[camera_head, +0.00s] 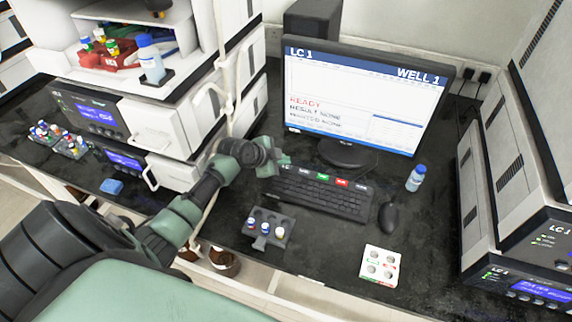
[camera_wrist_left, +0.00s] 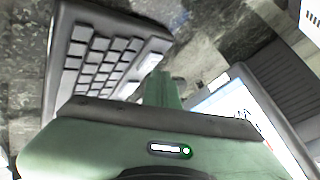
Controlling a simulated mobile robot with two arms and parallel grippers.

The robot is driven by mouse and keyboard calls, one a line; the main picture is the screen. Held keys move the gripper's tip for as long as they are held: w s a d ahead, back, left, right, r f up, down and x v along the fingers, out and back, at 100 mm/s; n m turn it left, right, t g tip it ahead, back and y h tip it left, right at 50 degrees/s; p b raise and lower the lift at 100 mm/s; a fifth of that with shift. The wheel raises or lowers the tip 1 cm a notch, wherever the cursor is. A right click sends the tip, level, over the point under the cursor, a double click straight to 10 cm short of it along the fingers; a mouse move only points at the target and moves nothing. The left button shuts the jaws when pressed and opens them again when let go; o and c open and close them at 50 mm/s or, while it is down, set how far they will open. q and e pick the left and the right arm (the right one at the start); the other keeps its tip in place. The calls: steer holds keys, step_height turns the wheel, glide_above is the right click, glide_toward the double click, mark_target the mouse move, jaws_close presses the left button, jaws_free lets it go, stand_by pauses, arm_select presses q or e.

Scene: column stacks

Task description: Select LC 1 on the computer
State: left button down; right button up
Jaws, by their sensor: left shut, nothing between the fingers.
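The computer monitor (camera_head: 352,100) stands on the dark bench. Its screen reads "LC 1" at top left, "WELL 1" at top right and "READY" in red. The black keyboard (camera_head: 318,197) lies in front of it, with white, green and red labelled keys along its far edge. My left gripper (camera_head: 284,163) is shut and empty over the keyboard's far left corner. In the left wrist view the green fingertips (camera_wrist_left: 160,88) are beside the keyboard (camera_wrist_left: 98,62), close to a pale key at its edge. I cannot tell whether they touch it.
A mouse (camera_head: 389,217) and a blue-capped bottle (camera_head: 416,178) are right of the keyboard. A vial rack (camera_head: 268,226) and a white plate with holes (camera_head: 380,266) lie in front. Instrument stacks stand left and right, the right one (camera_head: 540,250) labelled LC 1.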

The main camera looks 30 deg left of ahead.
mark_target(283, 168)
arm_select(q)
steer(key=shift+r, duration=0.3)
step_height(283, 168, up, 5)
steer(key=p, duration=0.4)
stand_by(1.6)
